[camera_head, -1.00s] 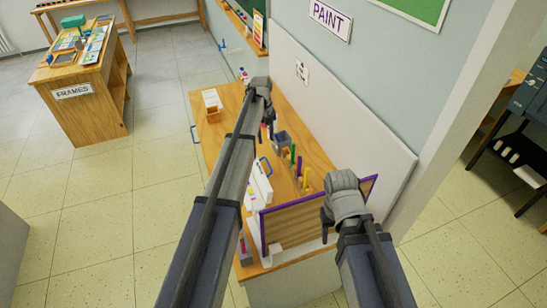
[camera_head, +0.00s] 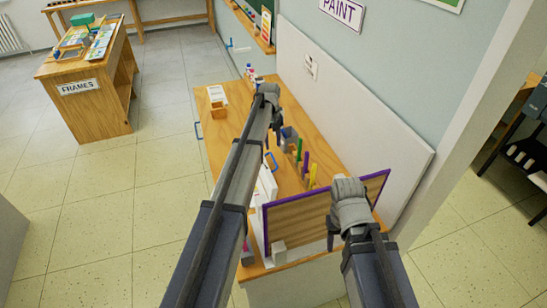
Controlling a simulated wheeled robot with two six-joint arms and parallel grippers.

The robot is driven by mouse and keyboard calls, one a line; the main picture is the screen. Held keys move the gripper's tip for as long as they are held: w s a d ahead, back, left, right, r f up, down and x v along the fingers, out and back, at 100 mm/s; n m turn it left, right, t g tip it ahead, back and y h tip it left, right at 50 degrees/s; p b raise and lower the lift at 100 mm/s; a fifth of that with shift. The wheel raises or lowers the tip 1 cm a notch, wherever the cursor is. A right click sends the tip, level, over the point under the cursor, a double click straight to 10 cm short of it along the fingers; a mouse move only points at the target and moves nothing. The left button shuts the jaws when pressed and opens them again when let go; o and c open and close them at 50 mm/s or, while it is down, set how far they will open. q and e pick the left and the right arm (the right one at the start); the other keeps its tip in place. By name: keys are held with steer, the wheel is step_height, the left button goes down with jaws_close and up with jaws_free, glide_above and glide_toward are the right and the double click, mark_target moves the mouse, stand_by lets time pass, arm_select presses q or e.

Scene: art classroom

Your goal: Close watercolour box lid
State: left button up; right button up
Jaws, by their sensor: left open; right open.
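A white, box-like thing with a blue handle (camera_head: 266,186) lies on the wooden table, partly hidden by my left arm. I cannot tell for sure whether it is the watercolour box, and no lid shows clearly. My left gripper (camera_head: 274,138) is over the table beyond this white thing, pointing down; its fingers are small and partly hidden, and it appears empty. My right gripper (camera_head: 334,238) is open at the near end of the table, in front of a purple-edged brown panel (camera_head: 298,222). I cannot tell whether it touches the panel.
Green, purple and yellow upright pieces (camera_head: 305,162) stand mid-table. A wooden holder with white paper (camera_head: 217,98) and small bottles (camera_head: 250,72) are at the far end. A white board (camera_head: 350,105) rises along the table's right side. A FRAMES table (camera_head: 95,100) stands far left; the floor between is clear.

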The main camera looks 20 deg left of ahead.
mark_target(268, 168)
arm_select(q)
steer(key=f+b, duration=0.7)
steer(key=shift+w+d+f, duration=0.1)
steer(key=shift+d+f, duration=0.1)
steer(key=shift+f, duration=0.1)
steer(key=shift+r, duration=0.1)
jaws_close()
stand_by(1.2)
